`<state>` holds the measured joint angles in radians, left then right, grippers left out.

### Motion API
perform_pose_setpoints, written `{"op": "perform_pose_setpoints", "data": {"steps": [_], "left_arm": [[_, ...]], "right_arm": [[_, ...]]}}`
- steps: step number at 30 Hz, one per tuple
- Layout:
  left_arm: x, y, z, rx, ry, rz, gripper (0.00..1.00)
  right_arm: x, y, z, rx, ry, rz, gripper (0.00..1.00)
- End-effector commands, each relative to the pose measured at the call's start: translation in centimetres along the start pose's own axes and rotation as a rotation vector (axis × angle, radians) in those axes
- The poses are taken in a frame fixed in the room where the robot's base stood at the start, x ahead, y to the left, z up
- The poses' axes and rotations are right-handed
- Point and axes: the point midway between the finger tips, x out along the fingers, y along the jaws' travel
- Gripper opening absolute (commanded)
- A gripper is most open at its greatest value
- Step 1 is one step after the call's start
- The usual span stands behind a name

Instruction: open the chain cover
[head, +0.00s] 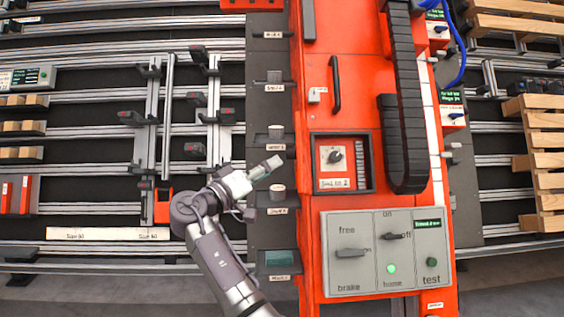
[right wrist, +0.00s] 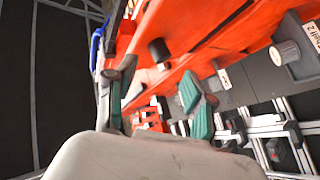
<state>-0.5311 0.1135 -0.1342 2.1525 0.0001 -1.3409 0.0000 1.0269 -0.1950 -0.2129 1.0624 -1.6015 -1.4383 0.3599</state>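A black drag chain (head: 406,100) runs down the orange gantry column in the head view. Beside it is an orange panel (head: 357,60) with a black bar handle (head: 336,84) and a small pale latch (head: 317,95). No gap shows around this panel; I take it as the chain cover, though no label is readable. My right gripper (head: 264,190) is left of the column and below the handle, touching neither. Its fingers are spread and empty. In the right wrist view my right gripper (right wrist: 152,92) shows green finger pads apart, with orange structure beyond. My left gripper is out of view.
Below the panel is a recessed box with a knob (head: 336,156). Lower is a grey control panel (head: 388,252) with free/brake and on/off switches and a lit green lamp. Labelled knobs line the dark strip on the left. Rails (head: 90,185) fill the left; wooden pallets (head: 545,150) stand right.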

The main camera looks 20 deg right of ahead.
Motion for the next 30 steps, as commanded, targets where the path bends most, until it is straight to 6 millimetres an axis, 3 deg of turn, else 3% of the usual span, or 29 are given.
{"op": "perform_pose_setpoints", "data": {"steps": [3, 9, 24, 27, 30], "left_arm": [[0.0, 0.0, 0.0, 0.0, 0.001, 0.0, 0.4], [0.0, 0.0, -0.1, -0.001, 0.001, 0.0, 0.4], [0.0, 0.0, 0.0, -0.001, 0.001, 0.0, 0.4], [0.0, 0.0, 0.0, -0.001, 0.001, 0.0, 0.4], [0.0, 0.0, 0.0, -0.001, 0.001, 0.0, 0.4]], "right_arm": [[-2.1, 0.1, -0.1, 0.001, 0.002, -0.001, 0.53], [-3.7, 0.2, -0.1, 0.002, 0.002, 0.002, 0.53], [-3.8, 0.1, 0.1, 0.0, 0.0, -0.001, 0.53], [-3.7, -1.3, 1.9, -0.019, -0.02, -0.038, 0.53], [-3.6, -4.2, 6.2, -0.056, -0.068, -0.126, 0.53]]}}
